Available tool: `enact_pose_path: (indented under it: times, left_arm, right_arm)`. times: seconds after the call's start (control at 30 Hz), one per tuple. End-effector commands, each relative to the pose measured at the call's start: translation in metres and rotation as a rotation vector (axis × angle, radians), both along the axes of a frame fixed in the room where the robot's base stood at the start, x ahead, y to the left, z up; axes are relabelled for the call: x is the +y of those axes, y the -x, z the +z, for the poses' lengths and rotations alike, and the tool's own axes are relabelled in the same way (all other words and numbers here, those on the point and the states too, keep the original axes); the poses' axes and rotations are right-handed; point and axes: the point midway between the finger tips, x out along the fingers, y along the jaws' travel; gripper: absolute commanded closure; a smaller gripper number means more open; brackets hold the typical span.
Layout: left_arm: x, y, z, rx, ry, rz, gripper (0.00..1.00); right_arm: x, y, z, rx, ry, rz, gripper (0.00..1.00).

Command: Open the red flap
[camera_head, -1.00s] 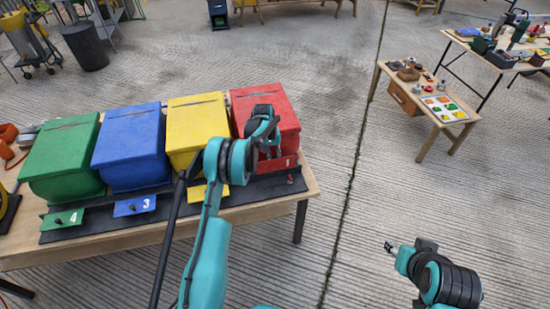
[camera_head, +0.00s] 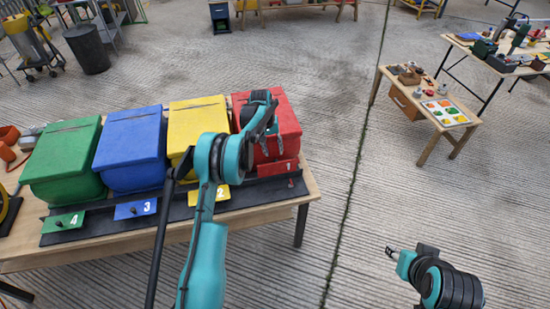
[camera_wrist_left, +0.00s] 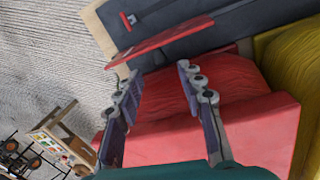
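The red box (camera_head: 284,110) with the red lid stands at the right end of a row of coloured boxes. A red plate numbered 1 (camera_head: 285,168) is at its lower front; the plate also shows tilted in the left wrist view (camera_wrist_left: 165,42). My left gripper (camera_head: 267,148) is over the front of the red box, covering part of it. In the left wrist view my left gripper (camera_wrist_left: 160,88) has its fingers apart, with the red box behind and below them and nothing held. My right gripper (camera_head: 391,251) is over the floor, far from the box; its fingers are too small to judge.
Yellow (camera_head: 197,123), blue (camera_head: 130,150) and green (camera_head: 64,160) boxes stand to the left on the wooden table (camera_head: 150,236), behind a dark base strip (camera_head: 95,225). A small table (camera_head: 426,105) stands at the right. The floor between is clear.

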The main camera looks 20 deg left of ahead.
Motion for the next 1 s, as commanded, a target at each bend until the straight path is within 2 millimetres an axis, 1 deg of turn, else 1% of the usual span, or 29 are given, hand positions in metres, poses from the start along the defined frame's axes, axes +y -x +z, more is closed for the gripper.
enact_pose_path:
  times: [0.03,0.1,0.23,0.4,0.83,0.93,0.97,1.0]
  left_arm:
    - [0.002,0.001,0.01,0.0,0.0,0.0,0.61]
    - [0.003,0.002,0.022,0.0,0.0,0.0,0.61]
    - [0.006,0.002,0.036,0.0,0.0,0.0,0.61]
    - [0.007,0.003,0.042,0.0,0.0,0.0,0.61]
    - [0.006,0.003,0.043,-0.001,0.0,-0.001,0.61]
    - [0.002,0.007,0.054,-0.013,-0.006,-0.007,0.61]
    - [0.0,0.009,0.061,-0.019,-0.01,-0.011,0.61]
    - [-0.003,0.013,0.072,-0.03,-0.015,-0.016,0.61]
  right_arm:
    - [0.0,0.0,0.0,0.0,0.0,0.0,0.6]
    - [0.0,0.0,0.0,0.0,0.0,0.0,0.6]
    - [0.0,0.0,0.0,0.0,0.0,0.0,0.6]
    - [0.0,0.0,0.0,0.0,0.0,0.0,0.6]
    - [0.0,0.0,0.0,0.0,0.0,0.0,0.6]
    - [0.0,0.0,0.0,0.0,0.0,0.0,0.6]
    - [0.0,0.0,0.0,0.0,0.0,0.0,0.6]
    - [0.0,0.0,0.0,0.0,0.0,0.0,0.6]
